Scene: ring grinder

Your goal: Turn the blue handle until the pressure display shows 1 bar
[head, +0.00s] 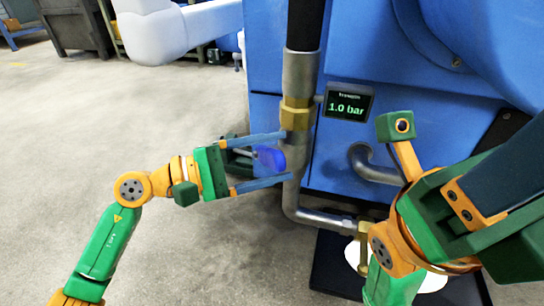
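The blue handle (268,158) sits on the left side of a vertical metal pipe (299,80) with a brass fitting (296,113). My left gripper (287,157) reaches in from the left with its two blue-grey fingers spread apart, one above and one below the handle. I see gaps between the fingers and the handle. The pressure display (347,104), right of the pipe, reads 1.0 bar in green. My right arm stands at the right of the view; I cannot make out its fingertips.
A large blue machine (400,60) stands behind the pipe. A bent grey pipe (372,168) comes out of it below the display. The lower pipe runs right toward a brass valve (362,240) near my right arm. Open concrete floor (90,130) lies to the left.

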